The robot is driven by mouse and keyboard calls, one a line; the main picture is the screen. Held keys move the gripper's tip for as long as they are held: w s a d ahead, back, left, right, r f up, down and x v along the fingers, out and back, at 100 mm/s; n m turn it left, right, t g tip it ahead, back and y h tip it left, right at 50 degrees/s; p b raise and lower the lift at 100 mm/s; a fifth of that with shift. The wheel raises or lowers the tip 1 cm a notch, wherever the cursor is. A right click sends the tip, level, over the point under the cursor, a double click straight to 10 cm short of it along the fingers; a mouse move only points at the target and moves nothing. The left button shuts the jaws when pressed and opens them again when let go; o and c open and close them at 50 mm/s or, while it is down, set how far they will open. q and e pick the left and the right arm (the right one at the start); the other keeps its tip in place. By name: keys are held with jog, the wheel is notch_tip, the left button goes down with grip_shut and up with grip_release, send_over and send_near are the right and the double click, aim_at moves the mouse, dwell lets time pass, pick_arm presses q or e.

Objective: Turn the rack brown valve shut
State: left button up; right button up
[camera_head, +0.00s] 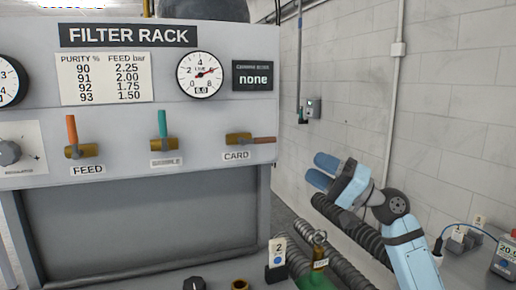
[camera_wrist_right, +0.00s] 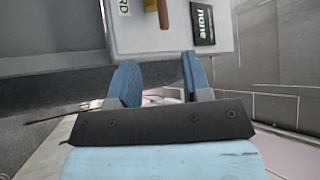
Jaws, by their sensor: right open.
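The brown valve is the one labelled CARD, at the right end of the rack panel (camera_head: 200,118). Its brown handle (camera_head: 264,140) lies level, pointing right from a brass body (camera_head: 238,139). In the right wrist view the brown handle (camera_wrist_right: 163,14) shows at the top edge, beyond the fingertips. My right gripper (camera_head: 324,171) is open, to the right of the valve and slightly lower in the picture, apart from it. Its two blue fingers (camera_wrist_right: 157,80) have nothing between them. My left gripper is not in view.
The FEED valve has an upright orange handle (camera_head: 72,130); the middle valve has an upright teal handle (camera_head: 162,124). A gauge (camera_head: 199,74) and a "none" display (camera_head: 254,75) sit above the CARD valve. Ribbed hoses (camera_head: 345,270) and a brass fitting (camera_head: 320,254) stand below my right gripper.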

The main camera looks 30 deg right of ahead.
aim_at(270, 142)
jog(key=p+x, duration=0.1)
jog(key=x, duration=0.3)
jog(key=p+x, duration=0.2)
jog(key=x, duration=0.2)
jog(key=p+x, duration=0.1)
jog(key=x, duration=0.3)
jog(key=shift+a+r, duration=0.25)
jog(key=shift+r, duration=0.15)
jog(key=shift+w+a+p, duration=0.25)
jog(key=shift+w+p, duration=0.05)
jog(key=shift+w, duration=0.1)
grip_shut()
